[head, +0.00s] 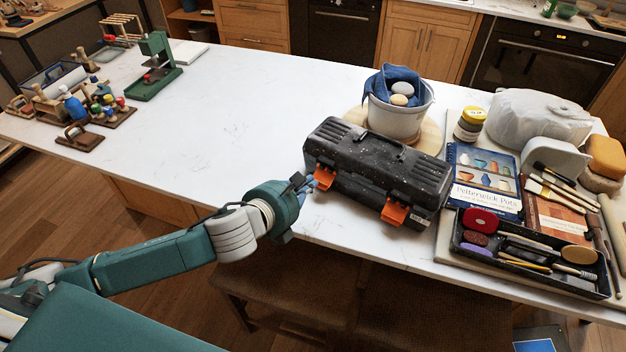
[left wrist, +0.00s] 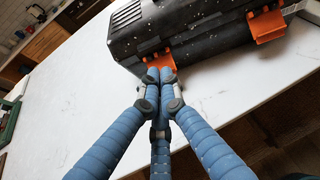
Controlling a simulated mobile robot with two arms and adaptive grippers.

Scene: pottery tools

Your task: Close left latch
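A black, speckled toolbox (head: 375,160) stands near the table's front edge, lid down. Its orange left latch (head: 325,177) is on the front and seems to stick out a little. In the left wrist view the left latch (left wrist: 158,59) is just beyond my fingertips, partly hidden by them. My left gripper (head: 305,184) is just left of that latch. In the left wrist view the blue fingertips of my left gripper (left wrist: 159,76) are together, at or very near the latch's lower edge; contact is unclear. My right gripper is out of view.
The orange right latch (head: 394,212) sticks out from the toolbox front. A bucket (head: 399,118) stands behind the toolbox. A book (head: 484,180) and a black tool tray (head: 530,250) lie to its right. The white table (head: 240,130) is clear to its left.

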